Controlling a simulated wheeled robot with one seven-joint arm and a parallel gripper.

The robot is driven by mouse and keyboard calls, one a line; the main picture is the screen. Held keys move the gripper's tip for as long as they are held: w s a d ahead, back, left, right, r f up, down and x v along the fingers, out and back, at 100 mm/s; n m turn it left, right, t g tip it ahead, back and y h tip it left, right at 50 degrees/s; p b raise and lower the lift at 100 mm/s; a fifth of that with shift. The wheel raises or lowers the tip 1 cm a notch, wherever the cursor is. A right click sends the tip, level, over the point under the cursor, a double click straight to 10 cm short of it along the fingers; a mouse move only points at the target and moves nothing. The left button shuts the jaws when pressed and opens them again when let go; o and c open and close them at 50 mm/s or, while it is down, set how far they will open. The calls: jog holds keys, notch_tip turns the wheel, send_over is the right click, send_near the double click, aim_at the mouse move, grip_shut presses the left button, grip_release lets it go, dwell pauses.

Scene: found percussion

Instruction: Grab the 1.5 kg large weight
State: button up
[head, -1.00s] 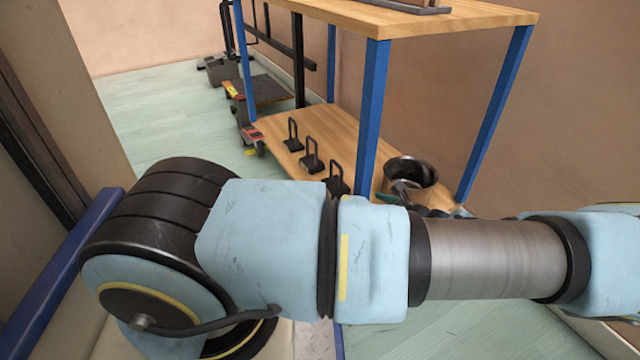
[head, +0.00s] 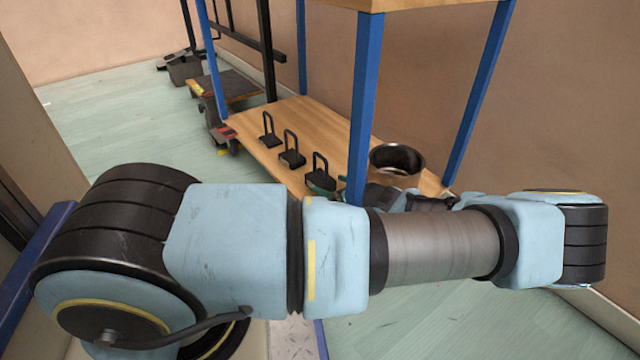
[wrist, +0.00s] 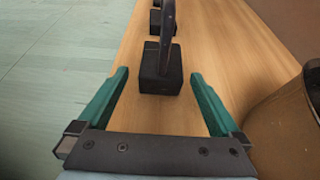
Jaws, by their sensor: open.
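Three black weights with upright loop handles stand in a row on the lower wooden shelf: a far one (head: 269,139), a middle one (head: 292,158) and a near one (head: 320,178). The near one looks the largest, but I read no mass marking. In the wrist view, this near weight (wrist: 160,82) is ahead, lined up between the teal fingers of my gripper (wrist: 160,74). My gripper is open and empty, its fingertips to either side of the near edge of the weight's block. In the head view, my arm hides most of the gripper.
A dark metal pot (head: 397,160) stands on the shelf (head: 340,122) right of the weights; it also shows close to the right finger in the wrist view (wrist: 290,118). A blue table leg (head: 365,100) rises near the gripper. A cart (head: 222,90) stands behind.

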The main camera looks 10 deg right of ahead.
aim_at(328, 181)
jog(key=b+x, duration=0.3)
jog(key=x, duration=0.1)
jog(key=shift+w+f, duration=0.1)
jog(key=shift+w+a, duration=0.1)
jog(key=shift+w, duration=0.3)
jog(key=shift+c, duration=0.2)
grip_shut()
dwell(0.4)
